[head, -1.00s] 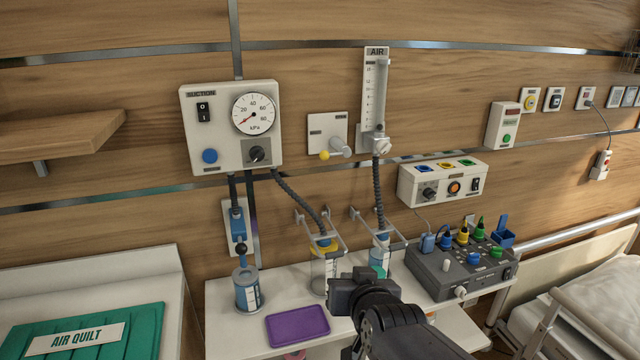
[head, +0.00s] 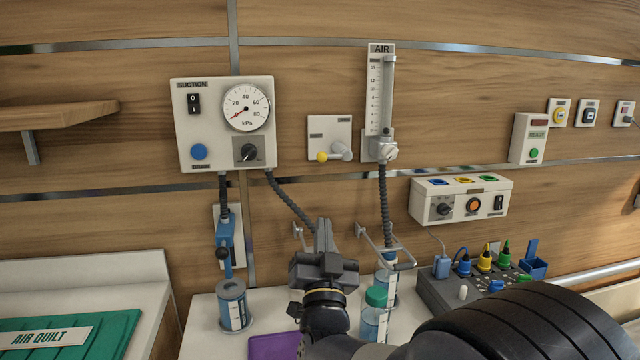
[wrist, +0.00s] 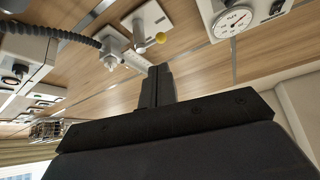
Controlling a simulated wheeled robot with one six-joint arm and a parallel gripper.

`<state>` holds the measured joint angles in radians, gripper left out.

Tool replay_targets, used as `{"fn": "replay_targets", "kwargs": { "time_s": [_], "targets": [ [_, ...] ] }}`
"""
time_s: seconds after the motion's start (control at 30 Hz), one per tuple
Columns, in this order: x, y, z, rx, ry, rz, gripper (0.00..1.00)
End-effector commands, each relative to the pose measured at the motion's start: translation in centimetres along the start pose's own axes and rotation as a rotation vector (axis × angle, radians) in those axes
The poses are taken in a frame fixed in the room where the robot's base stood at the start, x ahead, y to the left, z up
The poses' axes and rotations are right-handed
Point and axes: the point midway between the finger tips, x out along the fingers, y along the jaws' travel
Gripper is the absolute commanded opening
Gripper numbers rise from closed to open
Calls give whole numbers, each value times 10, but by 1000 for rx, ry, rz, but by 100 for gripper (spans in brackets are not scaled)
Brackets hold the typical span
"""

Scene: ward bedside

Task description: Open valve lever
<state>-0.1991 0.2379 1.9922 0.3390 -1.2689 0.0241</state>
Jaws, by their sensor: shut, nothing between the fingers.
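The valve lever is a grey stub handle with a yellow knob (head: 322,156), on a white wall plate (head: 330,127) between the suction box and the air flowmeter. The handle points left, its knob at the left end. In the wrist view the yellow knob (wrist: 161,38) shows just beyond the fingertips, with the plate (wrist: 140,22) beside it. My gripper (head: 323,228) is below the lever, fingers pointing up toward the wall, shut and empty. It looks apart from the knob. The closed fingers also show in the wrist view (wrist: 158,72).
The suction box (head: 222,125) is left of the plate, the air flowmeter (head: 381,100) right of it. Dark hoses (head: 292,202) hang on both sides of my gripper. A blue suction jar (head: 233,303), a green-capped jar (head: 375,298) and a purple tray (head: 272,346) are on the counter below.

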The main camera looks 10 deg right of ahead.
Motion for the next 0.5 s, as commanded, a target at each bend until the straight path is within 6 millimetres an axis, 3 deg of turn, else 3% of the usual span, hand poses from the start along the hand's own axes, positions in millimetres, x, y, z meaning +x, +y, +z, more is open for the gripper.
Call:
{"fn": "replay_targets", "kwargs": {
  "time_s": [0.5],
  "targets": [
    [3, 0, -1, 2, 26, 2, 0]
  ]
}}
